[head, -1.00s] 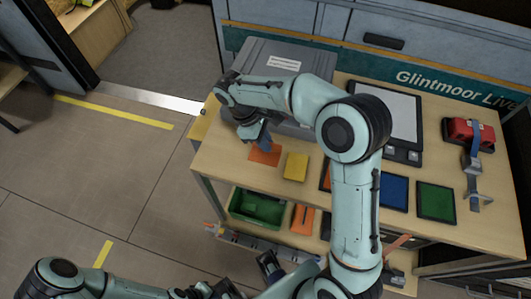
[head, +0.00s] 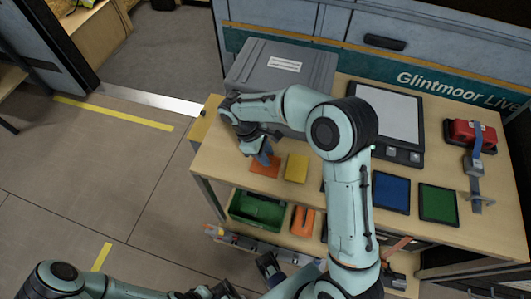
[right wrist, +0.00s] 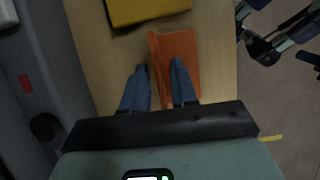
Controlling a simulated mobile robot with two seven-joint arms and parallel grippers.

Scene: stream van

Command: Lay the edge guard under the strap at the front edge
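The orange edge guard (head: 264,169) lies on the workbench near its front left edge. In the right wrist view the guard (right wrist: 183,52) shows a flat face and a raised strip along its left side. My right gripper (head: 263,155) is just above it, blue fingers pointing down. In the right wrist view the gripper (right wrist: 160,76) is open, with its fingers either side of the raised strip. A blue strap (head: 477,140) runs over a red case (head: 463,132) at the bench's right end, with a metal buckle below. My left gripper (head: 269,266) is low in front of the bench, its fingers unclear.
A yellow piece (head: 296,167) lies right of the guard. A grey case (head: 258,58) stands behind. A white panel (head: 387,112), a blue tile (head: 391,191) and a green tile (head: 438,204) lie towards the right. A green bin (head: 257,208) is on the lower shelf.

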